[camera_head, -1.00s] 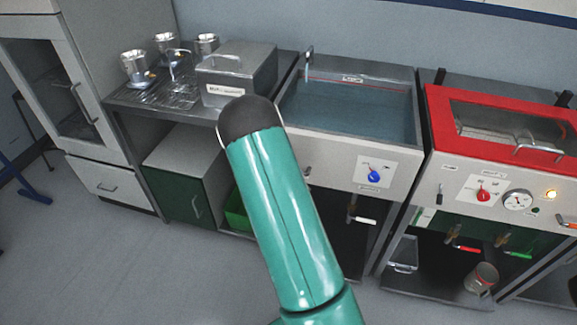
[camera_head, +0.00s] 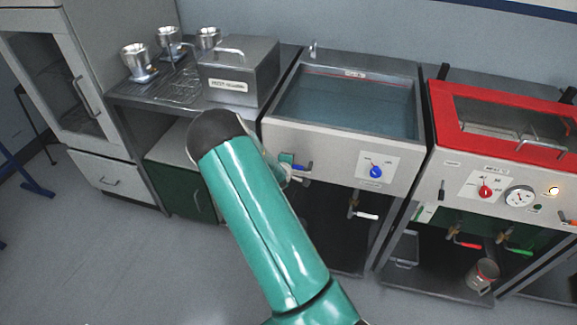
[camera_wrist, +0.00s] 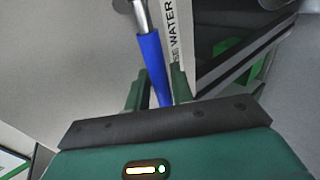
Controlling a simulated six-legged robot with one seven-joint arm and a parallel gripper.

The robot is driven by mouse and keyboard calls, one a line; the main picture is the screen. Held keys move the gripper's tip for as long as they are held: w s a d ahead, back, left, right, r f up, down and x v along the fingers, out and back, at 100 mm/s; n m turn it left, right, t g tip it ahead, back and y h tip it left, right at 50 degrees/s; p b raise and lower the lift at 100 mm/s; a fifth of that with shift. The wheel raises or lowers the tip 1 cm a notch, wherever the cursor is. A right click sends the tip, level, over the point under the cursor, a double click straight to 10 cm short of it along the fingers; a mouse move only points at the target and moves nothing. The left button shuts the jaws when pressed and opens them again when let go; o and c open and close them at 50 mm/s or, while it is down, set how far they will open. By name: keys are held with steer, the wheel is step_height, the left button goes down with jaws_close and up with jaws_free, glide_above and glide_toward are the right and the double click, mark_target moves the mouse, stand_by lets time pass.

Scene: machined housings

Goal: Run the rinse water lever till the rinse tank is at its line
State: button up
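The rinse tank (camera_head: 418,105) is a pale-fronted basin holding blue-grey water (camera_head: 345,103). A thin reddish line runs along its far inner wall, just above the water; the exact gap is too small to read. The rinse water lever (camera_wrist: 150,55) has a metal stem and a blue handle, beside a partly visible "WATER" label. It also shows on the tank front in the head view (camera_head: 302,168), partly behind my arm. My gripper (camera_wrist: 160,82) has its two green fingers on either side of the blue handle, with narrow gaps showing. A spout (camera_head: 313,50) stands at the tank's back left corner.
A blue knob (camera_head: 376,172) sits on the tank front, with a white-handled valve (camera_head: 365,215) below. A red-lidded tank (camera_head: 505,122) stands at right. A grey lidded box (camera_head: 238,72) and metal cups stand on the left bench.

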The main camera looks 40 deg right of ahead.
steer(key=shift+a, duration=0.1)
steer(key=v, duration=1.3)
steer(key=shift+s+a+r, duration=0.15)
steer(key=shift+s+a, duration=0.05)
steer(key=shift+s, duration=0.15)
